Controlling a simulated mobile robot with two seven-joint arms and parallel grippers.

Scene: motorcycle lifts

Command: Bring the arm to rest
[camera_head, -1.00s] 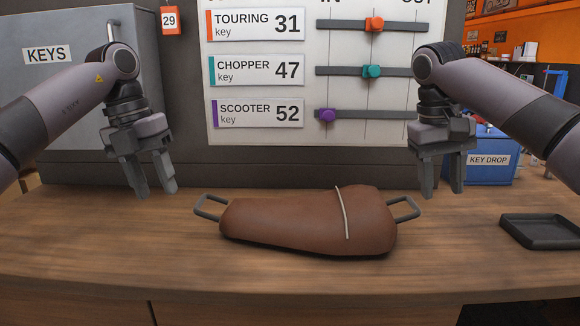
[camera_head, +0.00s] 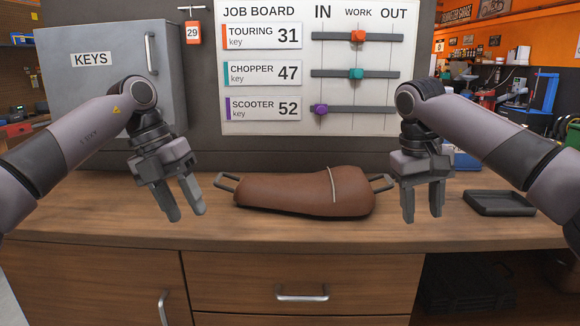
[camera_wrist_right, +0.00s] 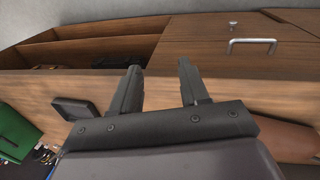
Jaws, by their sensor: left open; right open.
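My left gripper (camera_head: 182,200) is open and empty. It hangs with its fingers pointing down, to the left of a brown motorcycle seat (camera_head: 290,193). My right gripper (camera_head: 422,204) is open and empty, fingers down, to the right of the seat. Its two fingers also show apart with nothing between them in the right wrist view (camera_wrist_right: 160,88). The seat lies on the wooden counter (camera_head: 300,233), with a grey handle at each end and a pale strap around it. Neither gripper touches the seat.
A dark tray (camera_head: 498,203) sits on the counter at the right. A blue box (camera_head: 464,160) is partly hidden behind my right arm. The grey KEYS cabinet (camera_head: 95,110) stands at the left. The job board (camera_head: 262,54) with its sliders is behind. The counter's front has drawers (camera_head: 290,270).

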